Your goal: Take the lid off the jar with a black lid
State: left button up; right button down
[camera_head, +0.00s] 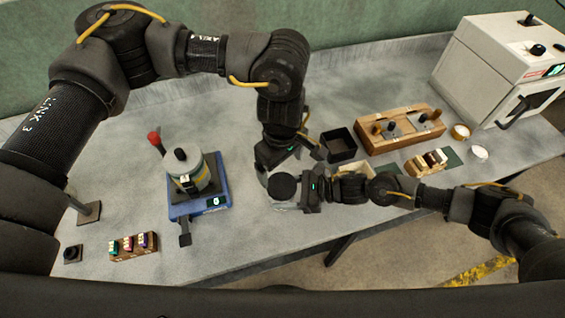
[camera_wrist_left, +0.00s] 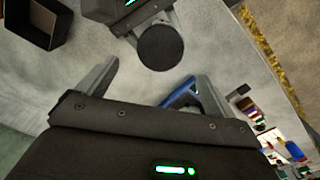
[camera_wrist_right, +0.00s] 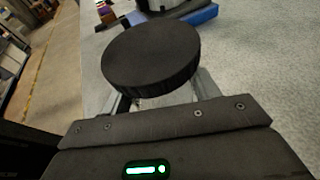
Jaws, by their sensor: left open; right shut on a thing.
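The jar's round black lid (camera_head: 282,186) is on top of a clear jar (camera_head: 284,206), whose body is mostly hidden. My right gripper (camera_head: 288,199) is shut on the jar just below the lid; in the right wrist view the lid (camera_wrist_right: 150,55) sits above its fingers and hides the jar. My left gripper (camera_head: 288,166) is open and empty, just above and behind the jar. In the left wrist view the lid (camera_wrist_left: 160,47) lies ahead of the left gripper's spread fingers, roughly midway between them and apart from both.
A black open box (camera_head: 339,146) and a wooden rack (camera_head: 400,128) stand to the right. A white oven (camera_head: 495,65) is at the far right. The table's front edge is close to the jar.

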aim_at(281, 184)
pick_arm(q)
jog(key=shift+f+m, duration=0.1)
jog(key=shift+m, duration=0.3)
jog(key=shift+f, duration=3.95)
jog(key=c, duration=1)
jog(key=n, duration=0.6)
jog(key=shift+n, duration=0.4)
jog(key=n, duration=0.6)
jog(key=shift+r, duration=0.1)
